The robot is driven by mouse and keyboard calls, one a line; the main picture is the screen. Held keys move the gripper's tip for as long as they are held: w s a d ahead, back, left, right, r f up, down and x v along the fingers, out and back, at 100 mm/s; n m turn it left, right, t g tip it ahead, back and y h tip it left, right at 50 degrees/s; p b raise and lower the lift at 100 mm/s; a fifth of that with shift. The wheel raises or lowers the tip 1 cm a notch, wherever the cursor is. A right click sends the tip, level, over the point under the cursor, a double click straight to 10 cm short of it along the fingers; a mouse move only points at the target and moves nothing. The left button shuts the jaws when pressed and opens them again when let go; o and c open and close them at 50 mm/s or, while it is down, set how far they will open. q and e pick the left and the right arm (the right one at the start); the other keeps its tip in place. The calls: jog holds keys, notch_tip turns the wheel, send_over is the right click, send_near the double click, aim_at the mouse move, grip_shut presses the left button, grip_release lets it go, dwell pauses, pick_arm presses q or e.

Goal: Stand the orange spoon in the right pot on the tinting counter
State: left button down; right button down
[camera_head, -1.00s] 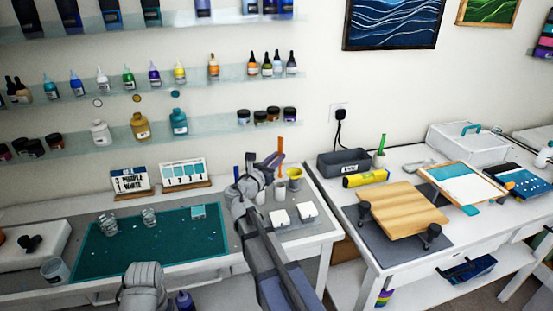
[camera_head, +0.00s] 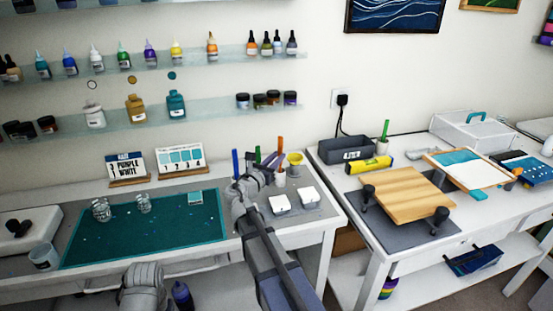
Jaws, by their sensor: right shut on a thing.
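The orange spoon (camera_head: 280,149) is upright, with its handle showing beside the fingertips of my right gripper (camera_head: 271,162). That gripper is shut on it. The white right pot (camera_head: 279,181) stands on the tinting counter (camera_head: 318,208), directly below the spoon. The spoon's lower end is hard to make out, so I cannot tell how far it is inside the pot. A blue spoon (camera_head: 235,163) and a green spoon (camera_head: 258,154) stand upright to the left; my right arm hides their lower parts. My left arm shows at the bottom left, but its jaws are not clear.
A yellow cup (camera_head: 295,161) stands just behind the right pot. A teal mat (camera_head: 150,235) with two clear glasses lies to the left. A second table with a wooden board (camera_head: 405,196) stands to the right.

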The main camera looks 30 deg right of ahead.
jog(key=c, duration=0.7)
grip_release()
jog(key=shift+c, duration=0.2)
jog(key=v, duration=0.8)
jog(key=shift+d, duration=0.1)
dwell(0.4)
